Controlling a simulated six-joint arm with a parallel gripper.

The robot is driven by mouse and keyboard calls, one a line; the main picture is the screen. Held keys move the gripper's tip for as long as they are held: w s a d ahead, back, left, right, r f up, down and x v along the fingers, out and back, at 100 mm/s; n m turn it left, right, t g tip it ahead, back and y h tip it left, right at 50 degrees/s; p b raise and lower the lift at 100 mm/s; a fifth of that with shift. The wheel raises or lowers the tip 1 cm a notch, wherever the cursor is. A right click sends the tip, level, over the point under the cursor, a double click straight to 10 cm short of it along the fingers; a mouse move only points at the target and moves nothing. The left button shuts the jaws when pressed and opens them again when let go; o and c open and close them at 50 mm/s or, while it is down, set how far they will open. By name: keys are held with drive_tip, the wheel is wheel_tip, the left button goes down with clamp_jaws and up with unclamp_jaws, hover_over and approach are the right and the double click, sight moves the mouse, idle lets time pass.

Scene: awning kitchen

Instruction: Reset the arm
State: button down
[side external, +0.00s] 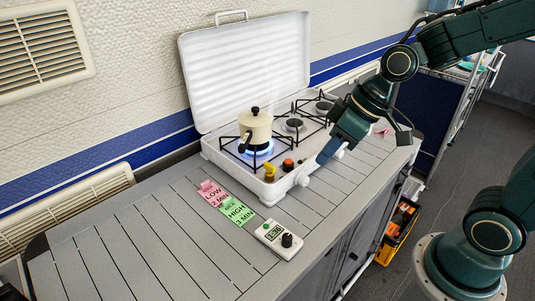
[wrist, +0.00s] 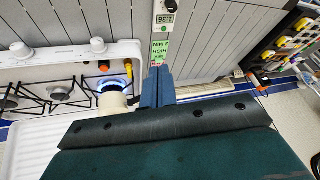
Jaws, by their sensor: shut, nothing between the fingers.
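My gripper (side external: 328,150) is shut and empty, just in front of the stove's front edge, by the knobs. Its blue fingers (wrist: 158,87) are together in the wrist view. The white camping stove (side external: 222,158) stands on the grey slatted counter with its lid up. A cream pot (side external: 256,128) with a black knob and handle sits on the left burner over a blue flame. In the wrist view the flame (wrist: 108,85) shows beside the pot (wrist: 112,103), which is partly hidden by my gripper's body.
A pink note (side external: 212,194), a green note (side external: 236,211) and a white timer (side external: 278,239) lie on the counter (side external: 130,240). Another burner (side external: 293,125) is bare. The counter's left part is clear. Crates (side external: 398,228) stand below at the right.

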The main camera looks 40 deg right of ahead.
drive_tip(key=s+d+r+m+h, duration=0.1)
drive_tip(key=s+d+r+m, duration=0.1)
drive_tip(key=s, duration=0.4)
drive_tip(key=s+d+r+m+t+h, duration=0.1)
drive_tip(key=s+d+r+h, duration=0.1)
drive_tip(key=s+d+r, duration=0.2)
drive_tip(key=shift+s+r+m, duration=0.4)
drive_tip(key=shift+s+r, duration=0.1)
drive_tip(key=shift+s, duration=0.35)
drive_tip(key=shift+d, duration=0.1)
